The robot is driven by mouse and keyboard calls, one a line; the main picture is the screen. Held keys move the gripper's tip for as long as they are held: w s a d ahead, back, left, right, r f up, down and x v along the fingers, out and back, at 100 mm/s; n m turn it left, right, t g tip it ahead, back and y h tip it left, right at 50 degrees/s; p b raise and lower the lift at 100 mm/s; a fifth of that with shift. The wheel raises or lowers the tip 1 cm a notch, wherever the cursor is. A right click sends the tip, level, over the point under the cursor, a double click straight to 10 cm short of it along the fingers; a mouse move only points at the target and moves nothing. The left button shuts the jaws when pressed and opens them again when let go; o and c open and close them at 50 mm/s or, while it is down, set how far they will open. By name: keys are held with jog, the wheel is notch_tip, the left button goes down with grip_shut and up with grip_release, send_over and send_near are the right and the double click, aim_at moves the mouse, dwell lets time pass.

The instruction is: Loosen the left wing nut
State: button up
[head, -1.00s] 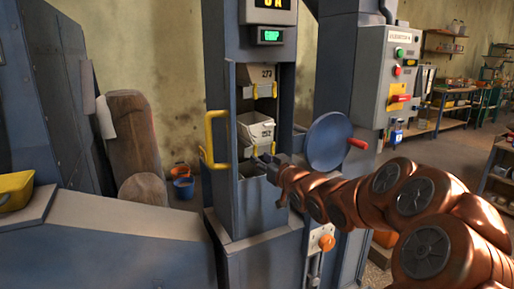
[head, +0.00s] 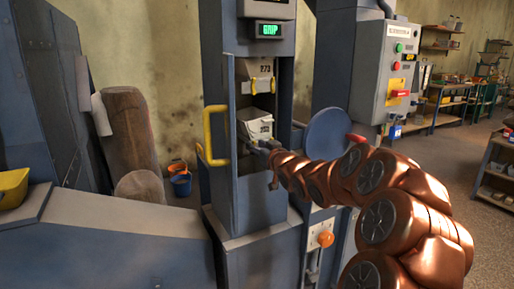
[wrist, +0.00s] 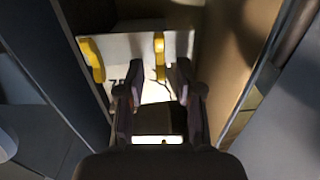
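The upper bucket, marked 273 (head: 262,70), is inside the open housing, with yellow wing nuts at its lower edge. The left wing nut (wrist: 92,60) and the right wing nut (wrist: 159,55) show in the wrist view on a pale plate (wrist: 125,45). My gripper (wrist: 152,84) is open, with a gap between its fingers and nothing seen in it. It points at the plate, below and nearer the right nut, apart from the left one. In the head view my gripper (head: 248,146) is at the housing opening, by the white lower bucket (head: 257,127).
Housing walls (head: 228,135) border the opening closely on both sides. A yellow handle (head: 209,135) is on the left, and a round blue cover (head: 328,134) with a red knob (head: 356,139) on the right. A control box (head: 388,70) stands further right.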

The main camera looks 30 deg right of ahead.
jog(key=shift+w, duration=0.15)
grip_shut()
jog(key=shift+n, duration=0.3)
dwell(0.4)
jog(key=shift+a+f+n+b, duration=0.2)
jog(key=shift+n+b, duration=1.25)
jog(key=shift+n, duration=1.3)
jog(key=shift+a+f+n+b, duration=0.25)
jog(key=shift+n+b, duration=1.25)
jog(key=shift+n, duration=1.3)
jog(key=shift+a+f+n+b, duration=0.2)
jog(key=shift+n+b, duration=1.25)
jog(key=shift+n, duration=1.3)
